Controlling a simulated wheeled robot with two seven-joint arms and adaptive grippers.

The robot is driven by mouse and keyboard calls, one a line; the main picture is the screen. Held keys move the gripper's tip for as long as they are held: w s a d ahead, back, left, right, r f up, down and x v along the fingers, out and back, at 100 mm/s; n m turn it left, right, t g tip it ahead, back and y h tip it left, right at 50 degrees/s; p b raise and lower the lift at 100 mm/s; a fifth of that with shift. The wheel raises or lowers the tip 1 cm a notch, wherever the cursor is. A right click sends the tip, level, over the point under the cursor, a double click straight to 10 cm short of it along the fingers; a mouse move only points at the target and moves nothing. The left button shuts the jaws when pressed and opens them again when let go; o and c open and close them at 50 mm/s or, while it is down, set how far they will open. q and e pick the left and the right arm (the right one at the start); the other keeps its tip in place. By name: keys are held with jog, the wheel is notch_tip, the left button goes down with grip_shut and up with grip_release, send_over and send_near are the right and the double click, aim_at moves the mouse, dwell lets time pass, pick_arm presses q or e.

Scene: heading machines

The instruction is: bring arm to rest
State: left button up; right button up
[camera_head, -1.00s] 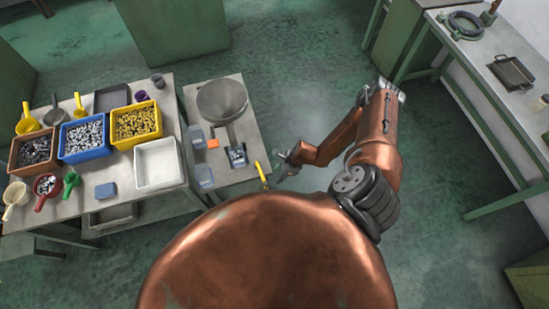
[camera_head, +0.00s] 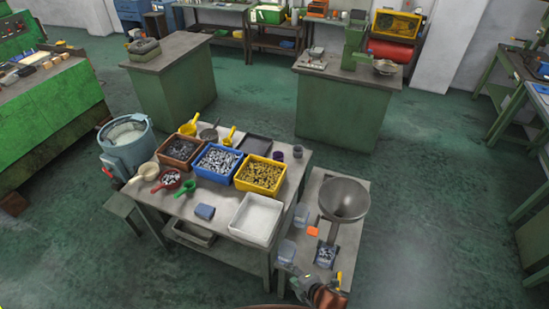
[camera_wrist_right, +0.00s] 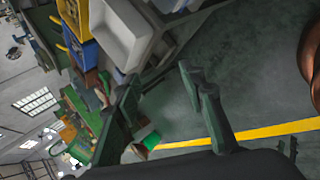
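The right arm's copper wrist (camera_head: 326,296) shows at the bottom edge in the head view. My right gripper (camera_head: 302,285) is beside the near edge of the small side table (camera_head: 350,235). In the right wrist view the gripper (camera_wrist_right: 160,92) has its two dark fingers spread apart with nothing visible between them. The rest of the right arm is out of the head view. My left gripper and arm are not in view.
The worktable (camera_head: 190,205) holds a blue bin (camera_head: 216,178), a yellow bin (camera_head: 262,190) and a white tray (camera_head: 254,230). A metal funnel bowl (camera_head: 343,200) stands on the side table. Green floor (camera_head: 430,215) is clear to the right.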

jog(key=d+r+m+h, duration=0.2)
jog(key=d+r+m, duration=0.1)
jog(key=d+m, duration=0.55)
jog(key=s+d+f+m+g+h, duration=0.1)
jog(key=s+d+m+g+h, duration=0.3)
jog(key=s+d+m, duration=1.4)
notch_tip(320, 180, down, 40)
jog(key=s+n+g+b, duration=0.1)
jog(key=n+b, duration=0.2)
jog(key=b, duration=0.6)
jog(key=s+f+g+y+b, duration=0.1)
jog(key=s+f+b, duration=0.6)
jog(key=s+f, duration=1.2)
notch_tip(320, 180, down, 5)
jog(key=shift+s+d+r+n+g, duration=0.15)
jog(key=shift+s+d+n+g, duration=0.2)
jog(key=shift+d+n, duration=0.1)
